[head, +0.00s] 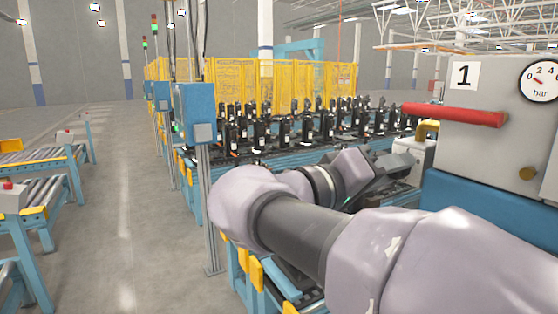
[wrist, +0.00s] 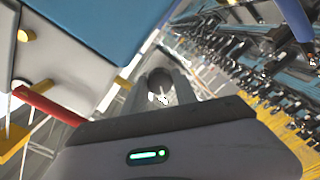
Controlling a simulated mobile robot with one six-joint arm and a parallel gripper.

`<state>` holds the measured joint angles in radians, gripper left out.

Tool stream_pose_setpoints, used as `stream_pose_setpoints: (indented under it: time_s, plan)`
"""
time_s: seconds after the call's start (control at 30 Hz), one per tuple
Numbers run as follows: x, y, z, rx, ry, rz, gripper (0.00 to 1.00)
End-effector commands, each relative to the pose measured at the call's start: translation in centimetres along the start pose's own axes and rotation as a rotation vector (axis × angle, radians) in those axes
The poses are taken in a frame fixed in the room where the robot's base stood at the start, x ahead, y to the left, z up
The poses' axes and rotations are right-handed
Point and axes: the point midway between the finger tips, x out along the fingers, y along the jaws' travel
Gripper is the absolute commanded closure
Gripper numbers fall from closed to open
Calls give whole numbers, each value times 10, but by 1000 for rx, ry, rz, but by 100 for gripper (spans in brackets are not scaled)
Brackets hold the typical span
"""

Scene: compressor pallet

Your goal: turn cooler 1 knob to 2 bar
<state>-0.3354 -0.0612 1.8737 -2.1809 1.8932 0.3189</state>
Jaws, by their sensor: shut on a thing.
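The grey cooler panel (head: 470,150) with a "1" label (head: 464,76) stands at the right of the head view. A round bar gauge (head: 541,80) is at its upper right, cut by the frame edge; its exact reading is unclear. A small brass knob (head: 527,173) sits below the gauge. A brass knob also shows at the wrist view's upper left (wrist: 27,35). My gripper (head: 385,168) is left of the panel, apart from the knob. In the wrist view its fingers (wrist: 160,98) are shut on a dark rounded thing (wrist: 159,80), too partly hidden to name.
A red bar handle (head: 455,115) sticks out from the panel, with a yellow bent pipe (head: 428,127) beside it. A blue panel (head: 485,205) lies below. Several black units (head: 310,128) line a conveyor behind my arm. The floor (head: 130,200) at left is clear.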

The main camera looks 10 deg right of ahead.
Motion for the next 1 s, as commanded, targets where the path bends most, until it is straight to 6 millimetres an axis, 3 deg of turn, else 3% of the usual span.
stream_pose_setpoints:
  time_s: [0.4,0.93,0.97,1.0]
  plan:
    - [0,0,0,-158,-2,-1,100]
    - [0,0,0,-177,-1,-1,100]
    - [0,0,0,-177,-1,0,60]
    - [0,0,0,-177,-1,0,52]
